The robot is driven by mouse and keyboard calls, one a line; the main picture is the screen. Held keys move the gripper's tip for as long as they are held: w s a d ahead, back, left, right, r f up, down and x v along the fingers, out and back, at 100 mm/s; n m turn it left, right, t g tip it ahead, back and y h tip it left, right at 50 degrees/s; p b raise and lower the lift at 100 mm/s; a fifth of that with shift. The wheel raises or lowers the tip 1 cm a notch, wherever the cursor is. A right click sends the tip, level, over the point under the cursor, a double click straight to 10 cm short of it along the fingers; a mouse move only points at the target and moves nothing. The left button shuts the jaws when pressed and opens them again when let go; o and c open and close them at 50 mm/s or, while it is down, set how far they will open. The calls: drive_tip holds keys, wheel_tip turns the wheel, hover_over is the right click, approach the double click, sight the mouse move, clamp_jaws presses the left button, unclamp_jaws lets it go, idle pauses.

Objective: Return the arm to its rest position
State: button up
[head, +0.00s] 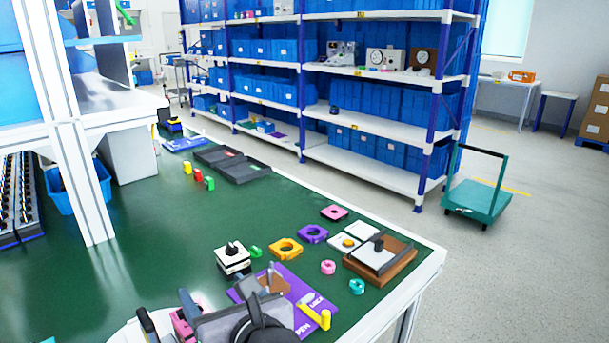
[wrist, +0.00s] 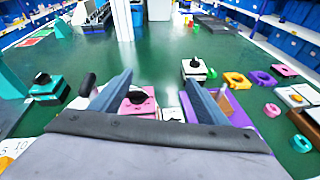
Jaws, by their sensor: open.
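My gripper (head: 168,314) is at the bottom of the head view, low over the near part of the green table. In the wrist view my gripper (wrist: 156,79) is open, its two grey fingers apart with nothing held between them. A pink rotary switch with a black knob (wrist: 138,103) shows between and beyond the fingers, partly hidden; whether they touch it I cannot tell. A white switch with a black knob (head: 233,257) stands farther away; it also shows in the wrist view (wrist: 195,69). A teal-based switch (wrist: 48,88) is at the left.
A purple mat (head: 300,289) with a yellow handle (head: 313,315) lies right of my gripper. Orange (head: 286,249) and purple (head: 313,234) rings and a brown-based block (head: 380,258) lie beyond. The green table (head: 140,240) is clear at the centre left. A white frame post (head: 73,165) rises at the left.

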drive_tip(key=w+d+r+m+t+h, duration=0.25)
drive_tip(key=w+d+m+h, duration=0.45)
drive_tip(key=w+d+m, duration=0.5)
drive_tip(key=s+d+f+m+g+h+p, duration=0.1)
drive_tip(key=d+f+m+g+h, duration=0.2)
drive_tip(key=d+m, duration=0.45)
drive_tip(key=s+d+f+m+g+h+p, duration=0.1)
drive_tip(key=d+f+m+h, duration=0.25)
drive_tip(key=d+m, duration=0.45)
drive_tip(key=s+d+f+m+g+y+b, duration=0.1)
drive_tip(key=s+d+f+m+g+y, duration=0.1)
drive_tip(key=s+f+m+g, duration=0.65)
drive_tip(key=s+d+f+m+g+y, duration=0.25)
drive_tip(key=s+f+m, duration=0.35)
drive_tip(key=s+f, duration=0.7)
wheel_tip(320, 180, up, 27)
drive_tip(key=s+p, duration=0.1)
drive_tip(key=p, duration=2.4)
drive_tip(key=shift+a+r+t+p, duration=0.2)
drive_tip(key=shift+a+t+p, duration=0.05)
drive_tip(key=shift+t+p, duration=0.2)
